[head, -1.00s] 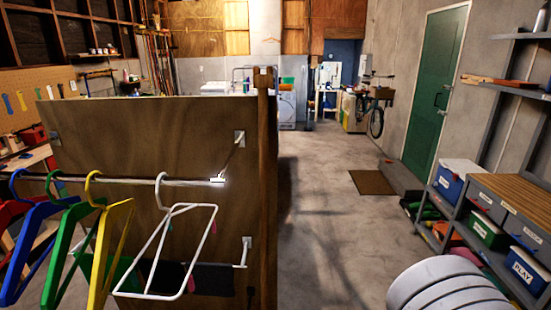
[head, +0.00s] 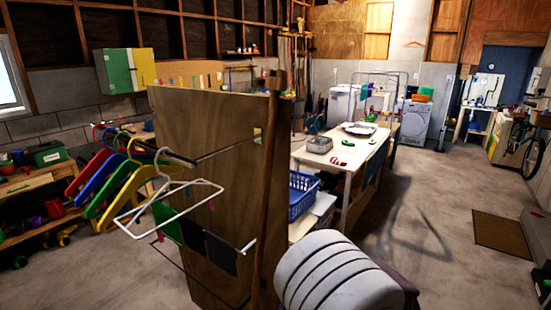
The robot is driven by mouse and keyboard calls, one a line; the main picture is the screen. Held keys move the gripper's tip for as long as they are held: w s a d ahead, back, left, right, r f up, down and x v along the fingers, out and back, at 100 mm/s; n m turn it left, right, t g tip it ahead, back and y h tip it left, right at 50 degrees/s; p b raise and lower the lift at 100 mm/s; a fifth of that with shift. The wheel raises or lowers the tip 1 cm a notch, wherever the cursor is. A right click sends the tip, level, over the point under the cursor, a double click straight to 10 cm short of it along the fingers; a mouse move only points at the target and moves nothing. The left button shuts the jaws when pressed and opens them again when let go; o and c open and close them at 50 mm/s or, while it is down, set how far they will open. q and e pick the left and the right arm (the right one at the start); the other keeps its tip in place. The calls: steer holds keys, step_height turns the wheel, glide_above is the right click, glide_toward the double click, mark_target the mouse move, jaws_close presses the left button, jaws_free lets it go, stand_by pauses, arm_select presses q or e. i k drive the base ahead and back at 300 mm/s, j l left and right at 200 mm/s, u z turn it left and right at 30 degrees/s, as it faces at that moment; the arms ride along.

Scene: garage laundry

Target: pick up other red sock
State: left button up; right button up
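A small red and white item (head: 338,162) lies on the white-topped table (head: 352,150) beyond the wooden panel. It may be a red sock, but it is too small to be sure. No other red sock can be made out clearly. Neither of my grippers is in view.
A wooden panel (head: 205,180) stands close in front, with a white hanger (head: 170,208) and several coloured hangers on its rail. Dark and green cloths (head: 220,254) hang below. A wire basket (head: 319,145) stands on top.

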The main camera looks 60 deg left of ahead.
mark_target(333, 160)
steer(key=i+j+u, duration=0.35)
steer(key=i, duration=0.3)
steer(key=i+u, duration=0.35)
steer(key=i, duration=0.35)
steer(key=i+u, duration=0.35)
steer(key=i, duration=0.35)
steer(key=i+j+u, duration=0.1)
steer(key=i+u, duration=0.25)
steer(key=i, duration=0.2)
steer(key=i+u, duration=0.3)
steer(key=i, duration=0.25)
steer(key=i+l+u, duration=0.15)
steer(key=i+u, duration=0.2)
steer(key=i, duration=0.15)
steer(key=i+l+u, duration=0.35)
steer(key=i, duration=0.2)
steer(key=i+l+u, duration=0.3)
steer(key=i+l, duration=0.1)
steer(key=i, duration=0.05)
